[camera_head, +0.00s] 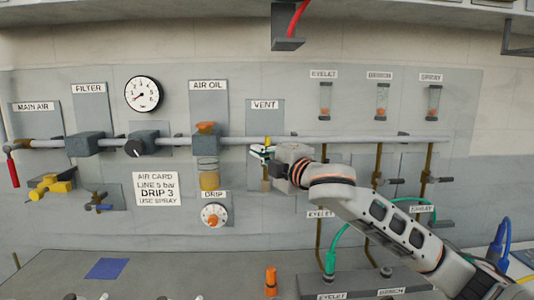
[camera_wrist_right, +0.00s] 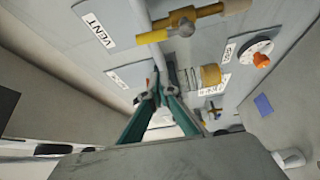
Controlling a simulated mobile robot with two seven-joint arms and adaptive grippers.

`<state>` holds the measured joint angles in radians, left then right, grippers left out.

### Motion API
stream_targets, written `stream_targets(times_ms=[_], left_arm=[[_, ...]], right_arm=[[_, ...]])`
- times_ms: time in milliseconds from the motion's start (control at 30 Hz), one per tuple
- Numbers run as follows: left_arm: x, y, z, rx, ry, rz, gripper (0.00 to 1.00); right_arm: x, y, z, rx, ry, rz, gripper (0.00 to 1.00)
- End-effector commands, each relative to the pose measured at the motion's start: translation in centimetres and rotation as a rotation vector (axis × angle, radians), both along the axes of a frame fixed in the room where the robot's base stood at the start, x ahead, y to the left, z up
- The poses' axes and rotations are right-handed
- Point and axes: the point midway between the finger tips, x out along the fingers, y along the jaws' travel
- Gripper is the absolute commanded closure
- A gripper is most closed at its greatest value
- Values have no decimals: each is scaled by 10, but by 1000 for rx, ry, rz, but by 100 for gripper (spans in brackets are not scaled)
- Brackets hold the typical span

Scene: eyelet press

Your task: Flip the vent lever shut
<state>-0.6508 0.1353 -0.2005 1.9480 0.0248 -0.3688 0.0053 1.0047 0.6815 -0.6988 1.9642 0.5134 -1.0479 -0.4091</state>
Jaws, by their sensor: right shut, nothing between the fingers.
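The vent lever is yellow (camera_head: 268,141) and stands upright across the horizontal pipe, under the VENT label, in the head view. In the right wrist view the yellow lever (camera_wrist_right: 154,38) runs in line with its brass valve and outlet (camera_wrist_right: 210,13). My right gripper (camera_head: 258,152) is shut and empty, just in front of the vent valve, and hides part of it. In the right wrist view its teal fingertips (camera_wrist_right: 165,78) are close together, apart from the lever in the picture. I cannot tell the exact depth gap. My left gripper is not in view.
The grey pipe (camera_head: 232,140) runs along the panel. The air oil unit (camera_head: 207,150) and the drip dial (camera_head: 214,215) are left of the vent. Brass drop pipes (camera_head: 378,160) stand to the right, behind my right arm. A bench lies below.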

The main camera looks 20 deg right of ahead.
Motion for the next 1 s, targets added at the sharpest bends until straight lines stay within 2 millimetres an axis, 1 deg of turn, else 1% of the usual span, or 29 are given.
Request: stream_targets(times_ms=[33,100,267,300,400,600,1000], left_arm=[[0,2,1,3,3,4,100],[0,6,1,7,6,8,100],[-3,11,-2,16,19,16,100],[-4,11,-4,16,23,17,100],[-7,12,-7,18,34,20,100],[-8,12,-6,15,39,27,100],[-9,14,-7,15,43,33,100]], right_arm=[[10,3,2,1,0,-1,100],[22,6,2,1,1,-1,100],[47,13,3,0,1,-1,100],[49,8,2,-1,1,-3,100],[46,-8,1,-3,0,-4,100],[44,-25,0,-1,0,-1,100],[44,-28,-1,-1,-1,0,100]])
